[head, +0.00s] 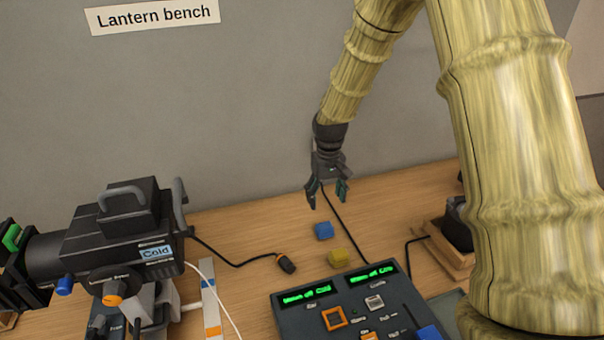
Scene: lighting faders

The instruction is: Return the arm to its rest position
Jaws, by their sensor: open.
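My gripper (328,202) hangs at the end of my bamboo-patterned arm in the head view, fingers pointing down. It is open with nothing between its fingers. It is above the back of the wooden bench, beyond a blue block (324,231) and a yellow block (339,258). The arm comes down from the top of the picture, and a thick part of it fills the right side. It hides part of the bench there.
A black lantern (115,240) labelled "Cold" stands at the left. A dark control panel (296,320) with green displays is at the front centre. A wooden tray (448,255) holds a dark object. A grey wall is behind.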

